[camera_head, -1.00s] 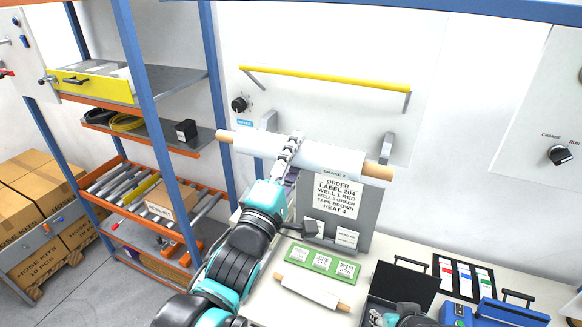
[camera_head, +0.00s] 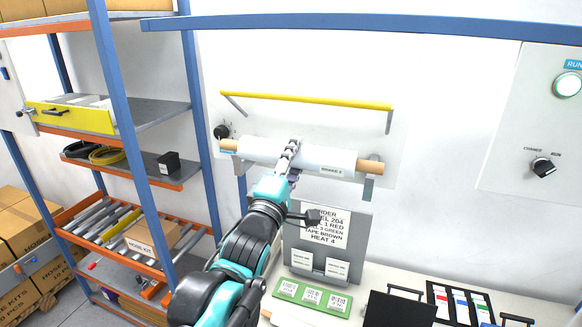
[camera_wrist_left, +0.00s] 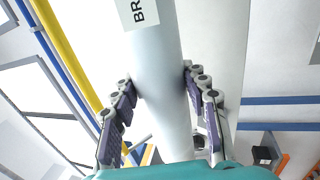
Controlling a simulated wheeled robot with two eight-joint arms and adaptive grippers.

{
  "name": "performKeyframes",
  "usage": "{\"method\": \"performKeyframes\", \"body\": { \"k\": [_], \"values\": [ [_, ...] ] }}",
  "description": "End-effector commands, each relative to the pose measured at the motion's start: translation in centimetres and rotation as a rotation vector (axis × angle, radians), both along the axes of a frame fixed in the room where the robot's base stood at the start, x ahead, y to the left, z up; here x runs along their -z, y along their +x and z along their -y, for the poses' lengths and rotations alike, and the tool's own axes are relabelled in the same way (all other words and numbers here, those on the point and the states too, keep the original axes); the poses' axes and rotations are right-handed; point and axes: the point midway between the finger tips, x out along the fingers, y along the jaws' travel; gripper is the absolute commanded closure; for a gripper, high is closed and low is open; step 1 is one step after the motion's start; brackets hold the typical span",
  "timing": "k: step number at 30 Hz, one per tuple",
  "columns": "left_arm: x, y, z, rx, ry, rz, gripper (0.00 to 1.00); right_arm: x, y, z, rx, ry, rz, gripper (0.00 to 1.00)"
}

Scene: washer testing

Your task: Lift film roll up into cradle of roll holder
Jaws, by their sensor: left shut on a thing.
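The white film roll (camera_head: 325,160), with wooden core ends, is held almost level in front of the wall panel, its right end slightly lower in the head view. My left gripper (camera_head: 291,150) is shut around its middle; the wrist view shows the roll (camera_wrist_left: 160,65) between both fingers of the gripper (camera_wrist_left: 157,88). The roll holder's right grey bracket (camera_head: 368,188) shows below and behind the roll's right end. I cannot tell whether the core ends touch the cradle. My right gripper is not in view.
A yellow bar (camera_head: 305,99) runs across the panel just above the roll. A black knob (camera_head: 221,132) is at the left. An order sign (camera_head: 327,228) stands below. A blue beam (camera_head: 360,24) crosses the top, and a shelf rack (camera_head: 112,120) stands left.

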Motion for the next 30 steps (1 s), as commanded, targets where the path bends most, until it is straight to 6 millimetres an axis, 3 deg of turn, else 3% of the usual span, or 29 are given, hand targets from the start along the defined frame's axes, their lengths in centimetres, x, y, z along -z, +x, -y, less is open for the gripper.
{"method": "performKeyframes", "body": {
  "k": [14, 21, 30],
  "values": [
    [0.2, 4.2, 1.4, 0.0, 0.0, 0.001, 1.0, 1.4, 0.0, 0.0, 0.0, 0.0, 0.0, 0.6],
    [2.4, 4.1, 1.3, 0.0, 0.0, 0.001, 1.0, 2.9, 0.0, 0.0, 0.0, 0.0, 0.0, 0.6],
    [3.6, 4.1, 1.3, 0.0, -0.001, 0.002, 1.0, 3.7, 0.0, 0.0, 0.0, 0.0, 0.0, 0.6]
  ]
}}
